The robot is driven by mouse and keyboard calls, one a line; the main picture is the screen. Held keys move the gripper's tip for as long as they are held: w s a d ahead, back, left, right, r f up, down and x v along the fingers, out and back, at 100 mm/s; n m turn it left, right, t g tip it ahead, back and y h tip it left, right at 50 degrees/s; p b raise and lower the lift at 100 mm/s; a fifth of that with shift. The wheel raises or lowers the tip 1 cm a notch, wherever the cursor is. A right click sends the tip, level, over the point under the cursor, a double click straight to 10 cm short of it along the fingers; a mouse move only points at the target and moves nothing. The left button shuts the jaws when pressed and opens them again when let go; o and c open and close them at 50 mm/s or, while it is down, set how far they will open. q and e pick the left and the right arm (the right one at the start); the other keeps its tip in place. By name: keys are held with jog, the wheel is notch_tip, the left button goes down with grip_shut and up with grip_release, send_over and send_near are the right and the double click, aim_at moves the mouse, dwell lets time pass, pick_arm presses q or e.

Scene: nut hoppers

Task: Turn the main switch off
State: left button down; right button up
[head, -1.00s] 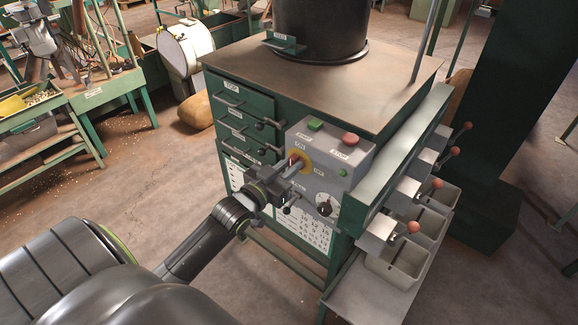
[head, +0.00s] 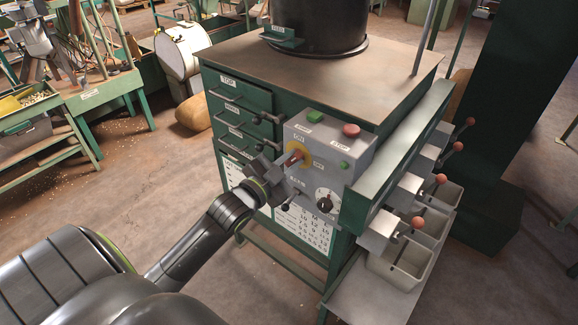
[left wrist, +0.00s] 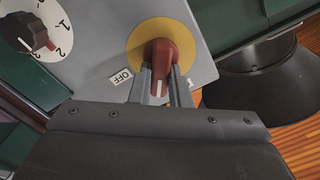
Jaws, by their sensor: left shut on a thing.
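The main switch is a red handle on a round yellow plate on the grey control box (head: 360,150). In the left wrist view the handle (left wrist: 161,60) stands in front of the yellow plate (left wrist: 137,45). Its white mark points down the picture, and the OFF label (left wrist: 121,77) lies to its left, not in line with it. My left gripper (left wrist: 162,88) has its two fingers on either side of the handle and is shut on it. In the head view the left gripper (head: 287,170) covers part of the handle (head: 292,158). My right gripper is not in view.
The box carries a green button (head: 314,115), a red button (head: 351,130) and a black dial (head: 325,201). Levers with black knobs (head: 257,117) stick out to its left. Grey bins (head: 402,259) and red-knobbed levers (head: 418,222) are at its right.

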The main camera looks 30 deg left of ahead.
pick_arm(q)
jog(key=shift+d+f+m+b, duration=0.1)
jog(key=shift+f+m+b, duration=0.1)
jog(key=shift+m+b, duration=1.2)
jog(key=shift+d+f+m+b, duration=0.15)
jog(key=shift+m+b, duration=0.4)
jog(key=shift+m, duration=1.5)
jog(key=shift+f+m+b, duration=0.25)
jog(key=shift+m+b, duration=0.75)
jog(key=shift+m, duration=0.75)
jog(key=c, duration=1.4)
grip_release()
jog(key=shift+o, duration=0.2)
jog(key=s+a+p, duration=0.1)
jog(key=s, duration=1.6)
jog(key=shift+s+a, duration=0.15)
jog(key=shift+s, duration=0.05)
